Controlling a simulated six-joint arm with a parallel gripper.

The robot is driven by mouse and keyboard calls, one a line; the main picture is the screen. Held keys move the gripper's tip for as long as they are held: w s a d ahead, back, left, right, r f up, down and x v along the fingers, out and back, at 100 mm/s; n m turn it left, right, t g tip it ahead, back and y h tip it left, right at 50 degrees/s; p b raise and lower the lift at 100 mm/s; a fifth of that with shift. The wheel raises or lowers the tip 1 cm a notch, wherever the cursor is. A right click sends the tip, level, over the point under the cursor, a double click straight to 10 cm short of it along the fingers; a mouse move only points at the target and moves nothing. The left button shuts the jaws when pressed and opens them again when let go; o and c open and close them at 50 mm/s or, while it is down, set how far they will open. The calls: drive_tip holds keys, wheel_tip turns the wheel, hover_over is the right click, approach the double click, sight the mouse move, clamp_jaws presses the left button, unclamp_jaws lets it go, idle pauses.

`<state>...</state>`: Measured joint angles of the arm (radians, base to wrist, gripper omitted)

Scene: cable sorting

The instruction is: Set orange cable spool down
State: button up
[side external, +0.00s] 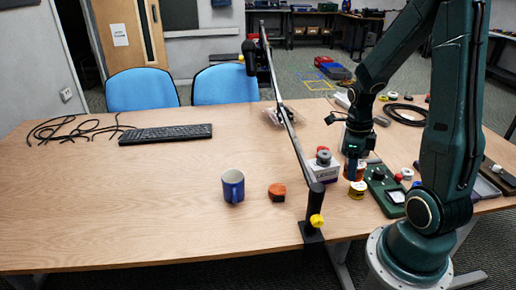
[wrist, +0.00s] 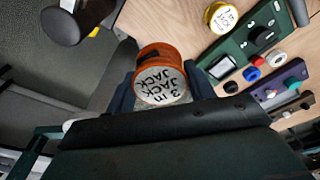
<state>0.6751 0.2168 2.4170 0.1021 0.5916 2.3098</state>
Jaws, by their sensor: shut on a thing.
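The orange cable spool (wrist: 157,75) is between the two fingers of my gripper (wrist: 160,88) in the wrist view, its pale end labelled "3 in JACK JACK". In the side view the spool (side external: 361,170) shows partly behind a blue finger of my gripper (side external: 355,168), near the right part of the table. My gripper is shut on it. A yellow spool (side external: 357,189) stands just in front of it in the side view. The yellow spool also shows at the top of the wrist view (wrist: 222,17). Whether the orange spool touches the table is unclear.
A lamp arm (side external: 290,125) rises from a black post. A blue mug (side external: 233,186), an orange object (side external: 277,193) and a keyboard (side external: 166,134) are further left. The table's front left is clear.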

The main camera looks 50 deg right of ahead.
wheel_tip(320, 180, down, 15)
drive_tip(key=shift+r, duration=0.2)
idle(0.6)
drive_tip(key=shift+f, duration=0.1)
drive_tip(key=shift+f, duration=1.7)
drive_tip(key=shift+f, duration=0.1)
drive_tip(key=o, duration=1)
drive_tip(key=shift+w+r, duration=0.25)
drive_tip(key=shift+r, duration=1.8)
drive_tip(key=shift+w+r, duration=0.25)
drive_tip(key=shift+r, duration=1.75)
drive_tip(key=shift+w+r, duration=0.25)
drive_tip(key=shift+r, duration=1.8)
